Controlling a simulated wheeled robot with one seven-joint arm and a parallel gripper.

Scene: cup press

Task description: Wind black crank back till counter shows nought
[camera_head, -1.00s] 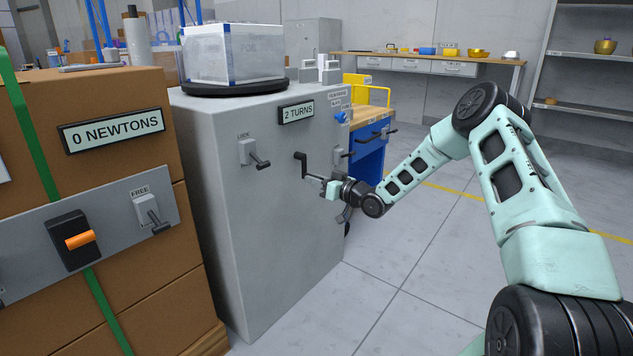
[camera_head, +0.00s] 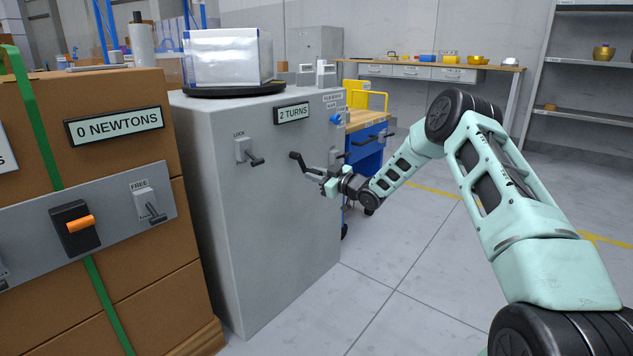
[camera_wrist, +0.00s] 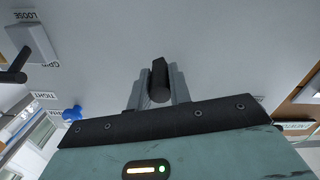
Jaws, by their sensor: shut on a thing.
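The black crank (camera_head: 297,160) sits on the front of the grey cabinet (camera_head: 260,225), its arm slanting down to the right toward my gripper. The counter (camera_head: 292,113) above it reads "2 TURNS". My gripper (camera_head: 322,176) is shut on the crank's handle. In the wrist view the dark handle (camera_wrist: 160,80) stands between my two grey fingers. A wrapped box (camera_head: 228,56) sits on the black turntable (camera_head: 238,90) on top of the cabinet.
A lever (camera_head: 248,152) marked LOCK is left of the crank. A stack of brown boxes (camera_head: 130,265) with a "0 NEWTONS" display (camera_head: 114,127) stands close on the left. A blue cart (camera_head: 365,155) stands behind the cabinet. The floor at right is open.

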